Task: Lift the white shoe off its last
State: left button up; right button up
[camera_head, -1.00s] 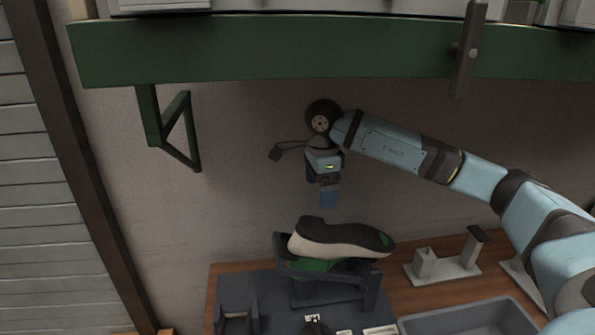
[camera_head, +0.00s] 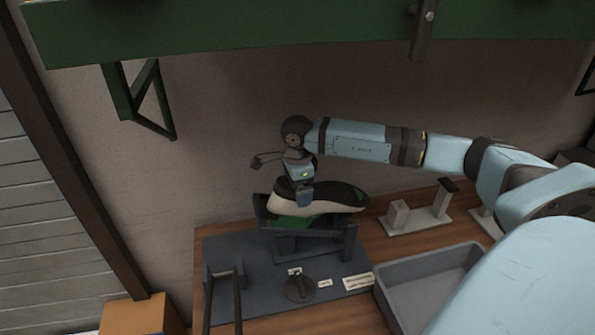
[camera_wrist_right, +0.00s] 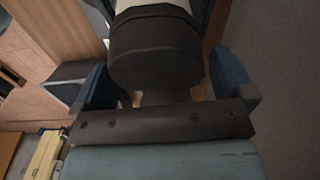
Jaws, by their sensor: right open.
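The white shoe (camera_head: 325,206) sits sole up on a dark stand (camera_head: 300,245) in the head view, its dark sole on top. A green part, apparently the last (camera_head: 290,222), shows beneath it. My right gripper (camera_head: 304,197) points down at the shoe's left end, which is the heel. In the right wrist view, the two blue fingers of my right gripper (camera_wrist_right: 165,85) stand open on either side of the dark heel (camera_wrist_right: 155,50), with visible gaps. Contact with the shoe cannot be told. My left gripper is not in view.
A grey mat (camera_head: 235,255) lies under the stand, with a dark two-railed fixture (camera_head: 223,290) and a round dark piece (camera_head: 300,288) on it. A grey tray (camera_head: 400,310) is at front right. A light metal fixture (camera_head: 420,218) stands behind it. A green beam (camera_head: 230,30) runs above.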

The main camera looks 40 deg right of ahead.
jog(key=shift+f, duration=0.35)
jog(key=c, duration=1.1)
jog(key=shift+r, duration=0.15)
jog(key=shift+r+p, duration=1.3)
jog(key=shift+r, duration=1.35)
jog(key=shift+r+p, duration=0.55)
jog(key=shift+r, duration=1.15)
notch_tip(320, 180, up, 6)
jog(key=shift+r, duration=0.1)
